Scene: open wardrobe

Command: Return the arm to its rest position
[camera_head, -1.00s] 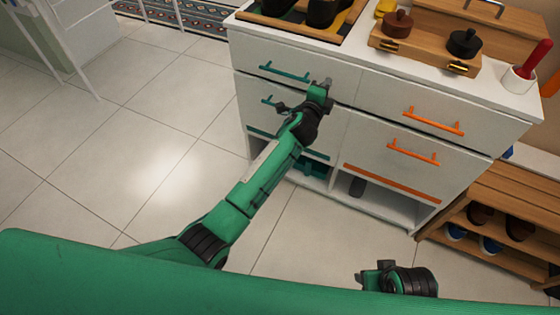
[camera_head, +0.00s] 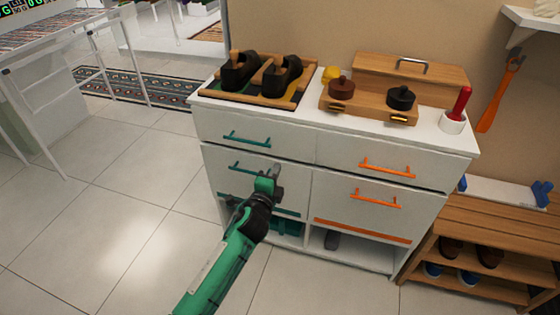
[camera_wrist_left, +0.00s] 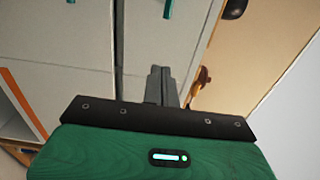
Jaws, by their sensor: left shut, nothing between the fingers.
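My left arm, green with black joints, reaches up from the bottom in the head view. Its gripper (camera_head: 276,174) is in front of the white cabinet (camera_head: 255,151), overlapping the lower left drawer front near the teal handle (camera_head: 249,170). Whether it touches the cabinet cannot be told from this view. In the left wrist view the two grey fingers (camera_wrist_left: 160,84) are together, with nothing between them. My right gripper is not in view.
Black shoes (camera_head: 284,72) sit on a wooden tray on the cabinet top, beside a wooden box (camera_head: 410,70) and a red-handled item in a white cup (camera_head: 453,122). A wooden shoe rack (camera_head: 490,220) stands at right. Tiled floor (camera_head: 110,210) at left is clear.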

